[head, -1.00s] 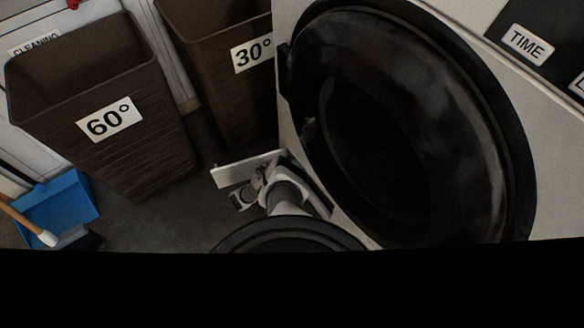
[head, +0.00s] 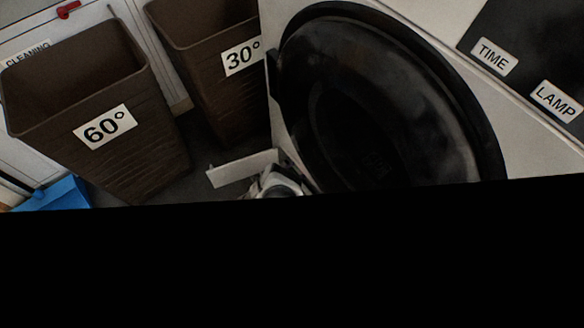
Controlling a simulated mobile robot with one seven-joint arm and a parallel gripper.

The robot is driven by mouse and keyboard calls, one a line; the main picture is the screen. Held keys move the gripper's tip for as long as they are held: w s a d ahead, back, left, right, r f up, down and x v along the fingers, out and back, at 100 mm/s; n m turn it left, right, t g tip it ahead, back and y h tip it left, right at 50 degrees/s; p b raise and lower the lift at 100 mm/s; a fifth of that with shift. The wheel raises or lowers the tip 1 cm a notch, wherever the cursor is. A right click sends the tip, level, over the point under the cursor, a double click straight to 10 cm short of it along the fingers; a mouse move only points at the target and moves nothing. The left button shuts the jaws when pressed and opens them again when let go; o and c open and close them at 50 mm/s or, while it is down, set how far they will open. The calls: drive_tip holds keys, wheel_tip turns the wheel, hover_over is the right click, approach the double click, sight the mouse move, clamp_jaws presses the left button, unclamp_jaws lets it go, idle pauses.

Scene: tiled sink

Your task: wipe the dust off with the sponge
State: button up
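I see no sponge and no dust that I can make out in the head view. My gripper cannot be made out either. A large black area covers the lower part of the head view and hides whatever lies there. A white machine (head: 545,150) with a big round black door (head: 400,100) fills the right side. The door looks shut. Its dark surface shows blurry lighter patches, and I cannot tell whether these are dust or reflections.
A brown bin marked 60° (head: 150,160) stands at the left, with a brown bin marked 30° (head: 215,100) beside it. A blue dustpan (head: 60,195) lies at the lower left. A pale flat panel (head: 242,168) and a partly hidden grey part (head: 278,182) show near the machine's base.

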drive_tip(key=s+d+p, duration=0.4)
drive_tip(key=s+p, duration=0.1)
drive_tip(key=s, duration=0.1)
idle(0.6)
drive_tip(key=shift+w, duration=0.1)
